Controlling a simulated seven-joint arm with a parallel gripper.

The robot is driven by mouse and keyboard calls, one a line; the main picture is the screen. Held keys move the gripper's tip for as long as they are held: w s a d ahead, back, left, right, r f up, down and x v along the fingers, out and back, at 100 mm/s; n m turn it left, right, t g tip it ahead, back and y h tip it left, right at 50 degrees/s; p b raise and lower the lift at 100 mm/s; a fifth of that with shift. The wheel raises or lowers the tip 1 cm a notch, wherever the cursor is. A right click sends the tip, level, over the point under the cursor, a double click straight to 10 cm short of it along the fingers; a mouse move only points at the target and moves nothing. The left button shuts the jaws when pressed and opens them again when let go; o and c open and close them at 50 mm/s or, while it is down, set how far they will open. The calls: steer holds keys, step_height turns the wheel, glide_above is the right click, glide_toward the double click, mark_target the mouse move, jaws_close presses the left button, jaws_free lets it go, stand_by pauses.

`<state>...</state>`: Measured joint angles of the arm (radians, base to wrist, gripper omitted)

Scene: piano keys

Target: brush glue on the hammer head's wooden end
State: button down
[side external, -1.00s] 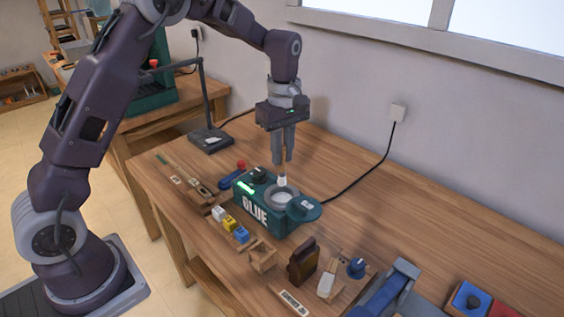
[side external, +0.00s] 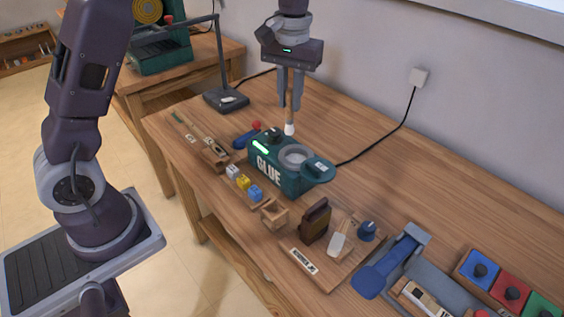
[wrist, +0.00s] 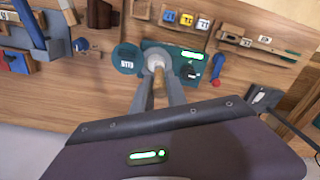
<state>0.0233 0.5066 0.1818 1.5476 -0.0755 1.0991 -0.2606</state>
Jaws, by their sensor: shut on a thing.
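My gripper (side external: 290,107) is shut on a small brush (side external: 290,127) with a wooden handle and pale tip. The brush points down above the green glue pot (side external: 268,172), apart from it. The pot's round opening (side external: 294,155) is uncovered, and its lid (side external: 319,170) is swung out to the side. In the wrist view the brush (wrist: 158,70) overlaps the opening. A pale piece (side external: 337,243), perhaps the hammer head, rests on a labelled wooden board (side external: 324,268) beside a dark brown block (side external: 315,221). Its wooden end cannot be made out clearly.
White, yellow and blue small blocks (side external: 243,182) and an open wooden box (side external: 274,213) stand in front of the pot. A blue clamp-like fixture (side external: 388,266) and a tray of coloured blocks (side external: 511,292) are at the right.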

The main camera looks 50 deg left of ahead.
steer(key=s+d+m, duration=0.2)
steer(key=d+m, duration=0.6)
steer(key=d, duration=0.3)
steer(key=s+d+m, duration=0.2)
steer(key=d+m, duration=0.6)
steer(key=d, duration=0.3)
steer(key=f, duration=0.7)
steer(key=shift+s+d+f, duration=0.2)
steer(key=shift+s+f, duration=0.1)
steer(key=shift+s+d+f, duration=0.1)
steer(key=shift+s+d, duration=0.1)
steer(key=shift+s, duration=0.35)
steer(key=shift+s+d, duration=0.15)
steer(key=shift+s, duration=0.35)
steer(key=shift+w+a, duration=0.25)
steer(key=shift+w, duration=0.4)
steer(key=shift+w+a, duration=0.25)
steer(key=shift+w, duration=0.35)
steer(key=shift+s+d, duration=0.25)
steer(key=shift+s, duration=0.35)
steer(key=shift+s+d, duration=0.25)
steer(key=shift+s, duration=0.35)
step_height(320, 180, up, 8)
